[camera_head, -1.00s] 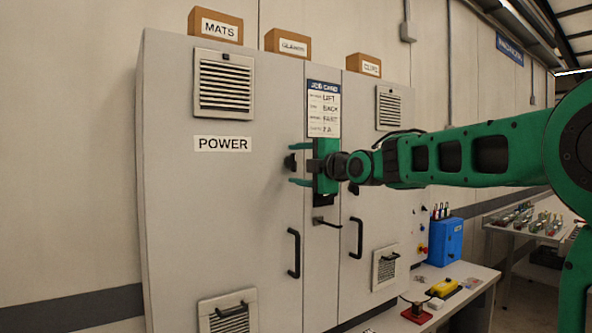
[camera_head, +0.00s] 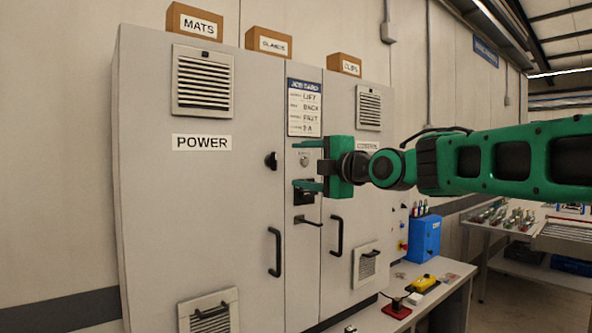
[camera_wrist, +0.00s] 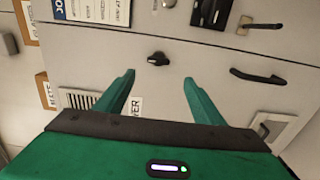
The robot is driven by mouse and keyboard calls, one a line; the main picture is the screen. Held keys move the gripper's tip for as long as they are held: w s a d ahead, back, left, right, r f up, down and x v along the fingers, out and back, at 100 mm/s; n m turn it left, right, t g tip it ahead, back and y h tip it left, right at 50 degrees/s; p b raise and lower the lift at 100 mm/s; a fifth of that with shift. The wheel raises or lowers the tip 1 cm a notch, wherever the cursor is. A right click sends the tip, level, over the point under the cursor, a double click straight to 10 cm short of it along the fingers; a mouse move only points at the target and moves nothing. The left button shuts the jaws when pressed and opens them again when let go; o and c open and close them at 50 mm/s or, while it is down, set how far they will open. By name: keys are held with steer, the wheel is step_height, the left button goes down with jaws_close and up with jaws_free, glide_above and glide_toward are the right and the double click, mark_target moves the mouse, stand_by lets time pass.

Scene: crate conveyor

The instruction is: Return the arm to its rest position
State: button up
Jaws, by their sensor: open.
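My green arm (camera_head: 500,165) reaches in from the right edge in the head view, in front of a tall grey cabinet (camera_head: 220,200). My gripper (camera_head: 308,165) is open and empty, its two green fingers pointing left in front of the cabinet's narrow middle panel. In the wrist view the fingers (camera_wrist: 157,85) are spread with nothing between them. A black knob (camera_wrist: 158,58) on the POWER door shows beyond the fingertips; the head view shows the knob (camera_head: 271,161) left of the gripper. The gripper appears apart from the cabinet.
A black lever (camera_head: 308,221) and door handles (camera_head: 277,251) stick out from the cabinet. A job card (camera_head: 304,107) hangs above the gripper. At the lower right, a bench (camera_head: 440,283) holds a blue box (camera_head: 424,238) and a yellow control box (camera_head: 424,283). Boxes (camera_head: 194,22) top the cabinet.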

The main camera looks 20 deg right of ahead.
stand_by(0.3)
steer(key=s+d+f+m+g+h, duration=0.2)
steer(key=s+d+f+m+g, duration=0.15)
steer(key=f, duration=0.45)
steer(key=s+d+f+m+g+h, duration=0.2)
steer(key=s+d+f+m, duration=0.25)
steer(key=f, duration=0.35)
steer(key=s+d+f+m+g+h, duration=0.1)
steer(key=s+d+f+m+g, duration=0.15)
steer(key=d+f+m, duration=0.4)
steer(key=s+f+m+g, duration=0.4)
steer(key=s+f, duration=0.5)
steer(key=s, duration=0.5)
steer(key=s+f+m+g, duration=0.5)
steer(key=s+f+m, duration=0.4)
steer(key=s, duration=0.5)
steer(key=shift+s+a+f, duration=0.15)
steer(key=shift+s+f, duration=0.2)
steer(key=shift+s, duration=0.05)
steer(key=shift+m, duration=0.25)
